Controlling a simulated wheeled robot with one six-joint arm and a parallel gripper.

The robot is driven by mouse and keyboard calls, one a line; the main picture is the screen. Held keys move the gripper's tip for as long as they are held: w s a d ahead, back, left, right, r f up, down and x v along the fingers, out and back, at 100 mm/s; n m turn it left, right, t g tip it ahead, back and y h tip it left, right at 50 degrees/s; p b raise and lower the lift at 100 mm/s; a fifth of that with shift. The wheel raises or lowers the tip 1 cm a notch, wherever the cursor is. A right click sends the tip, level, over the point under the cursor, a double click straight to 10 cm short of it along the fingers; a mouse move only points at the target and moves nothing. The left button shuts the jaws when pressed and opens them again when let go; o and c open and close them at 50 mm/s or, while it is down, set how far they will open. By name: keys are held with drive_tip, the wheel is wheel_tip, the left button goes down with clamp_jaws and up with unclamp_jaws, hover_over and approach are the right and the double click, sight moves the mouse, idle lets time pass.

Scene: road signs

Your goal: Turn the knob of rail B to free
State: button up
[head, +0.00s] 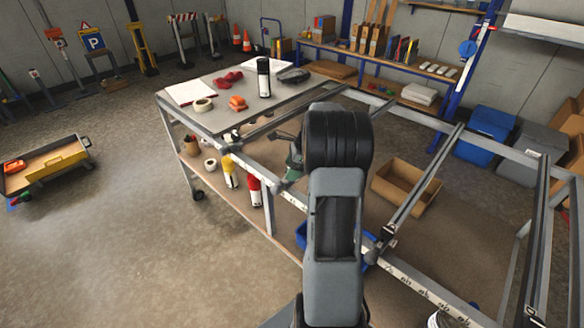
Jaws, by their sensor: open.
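A frame of metal rails joins the workbench (240,112), with a scale strip along its front bar. Three crosswise rails show: a left one (290,113) at the bench edge, a middle one (425,187) and a right one (541,225). A dark knob or clamp (388,233) sits at the near end of the middle rail. Another dark fitting (533,316) is at the near end of the right rail, by the picture's edge. I cannot read the rail letters or the knob settings. My arm rises through the middle and hides part of the frame.
Below are a cardboard box (405,188) and a blue bin (303,236). Blue and grey bins stand at the right. A low cart (45,168) is at the left, with open floor between.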

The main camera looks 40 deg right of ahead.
drive_tip(key=c, duration=0.9)
drive_tip(key=shift+n, duration=0.4)
drive_tip(key=n+g+p, duration=0.1)
drive_tip(key=n, duration=0.1)
drive_tip(key=n+p, duration=0.1)
drive_tip(key=n, duration=0.1)
drive_tip(key=shift+w+g+y, duration=0.15)
drive_tip(key=shift+g+y, duration=0.15)
drive_tip(key=shift+g, duration=0.1)
drive_tip(key=n+p, duration=0.1)
drive_tip(key=n, duration=0.1)
drive_tip(key=n+g, duration=0.1)
drive_tip(key=n, duration=0.1)
drive_tip(key=shift+w+g+p, duration=0.1)
drive_tip(key=shift+g+p, duration=0.2)
drive_tip(key=shift+p, duration=0.1)
drive_tip(key=n+g, duration=0.1)
drive_tip(key=n, duration=0.4)
drive_tip(key=shift+w+g+p, duration=0.1)
drive_tip(key=shift+g+p, duration=0.25)
drive_tip(key=shift+g, duration=0.05)
drive_tip(key=shift+a+n+g+h, duration=0.1)
drive_tip(key=shift+n+g+h, duration=0.6)
drive_tip(key=shift+n, duration=1.2)
drive_tip(key=shift+n+h, duration=0.3)
